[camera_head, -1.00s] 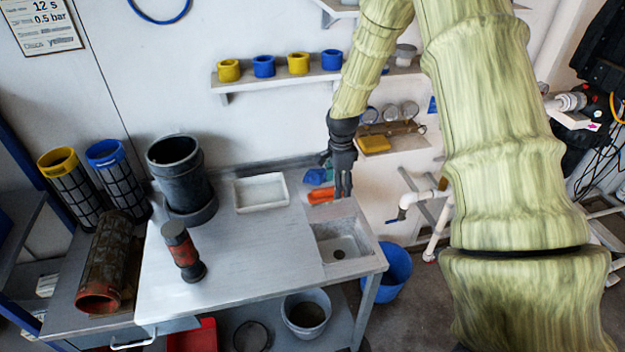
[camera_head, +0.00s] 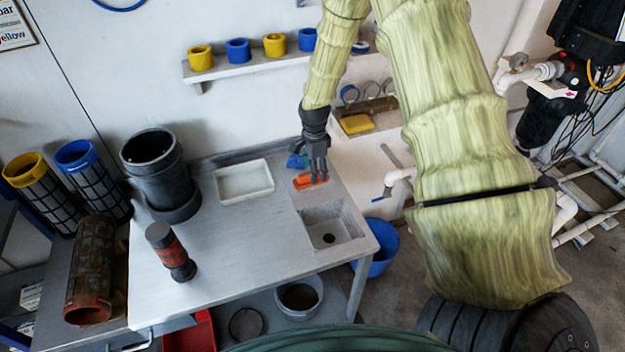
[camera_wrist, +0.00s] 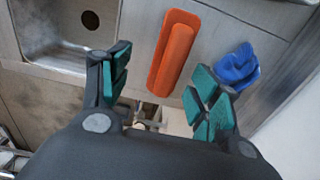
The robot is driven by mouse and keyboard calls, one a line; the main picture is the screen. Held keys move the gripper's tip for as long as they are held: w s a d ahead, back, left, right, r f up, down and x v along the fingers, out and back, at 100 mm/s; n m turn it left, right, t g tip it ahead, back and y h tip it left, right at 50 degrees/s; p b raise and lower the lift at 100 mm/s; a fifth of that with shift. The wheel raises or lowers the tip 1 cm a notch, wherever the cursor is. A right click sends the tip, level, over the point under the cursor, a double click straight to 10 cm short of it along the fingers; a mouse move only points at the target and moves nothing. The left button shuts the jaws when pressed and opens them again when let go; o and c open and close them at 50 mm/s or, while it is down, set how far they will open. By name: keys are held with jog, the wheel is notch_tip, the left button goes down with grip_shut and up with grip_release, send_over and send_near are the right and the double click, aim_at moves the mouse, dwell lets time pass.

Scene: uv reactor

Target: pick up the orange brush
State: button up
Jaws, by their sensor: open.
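The orange brush (camera_head: 311,181) lies on the grey bench top just behind the sink. In the wrist view the orange brush (camera_wrist: 175,50) runs lengthwise ahead of my gripper, between the lines of its two fingers. My gripper (camera_head: 318,172) is above the brush and partly covers it in the head view. In the wrist view my gripper (camera_wrist: 158,92) is open, its teal pads apart, with nothing held between them. A gap between the pads and the brush is hard to judge.
A crumpled blue cloth (camera_wrist: 237,68) lies right of the brush, close to one finger; it also shows in the head view (camera_head: 297,160). The sink (camera_head: 331,229) is in front. A white tray (camera_head: 244,181) sits to the left. The wall stands close behind.

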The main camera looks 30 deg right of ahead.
aim_at(310, 172)
jog(key=shift+w+f+p, duration=0.35)
jog(key=shift+w+f, duration=0.65)
jog(key=shift+f, duration=0.35)
jog(key=shift+s+f+p, duration=0.3)
jog(key=shift+s+p, duration=0.2)
jog(key=shift+p, duration=0.2)
jog(key=shift+s+f, duration=0.1)
jog(key=shift+f, duration=0.2)
jog(key=shift+w+f+p, duration=0.2)
jog(key=shift+w+f, duration=0.1)
jog(key=shift+f, duration=0.3)
jog(key=shift+w+f+p, duration=0.15)
jog(key=shift+w+f, duration=0.1)
jog(key=shift+f, duration=0.35)
jog(key=shift+s+r, duration=0.25)
jog(key=shift+s, duration=0.05)
jog(key=shift+w+f, duration=0.15)
jog(key=c, duration=1.1)
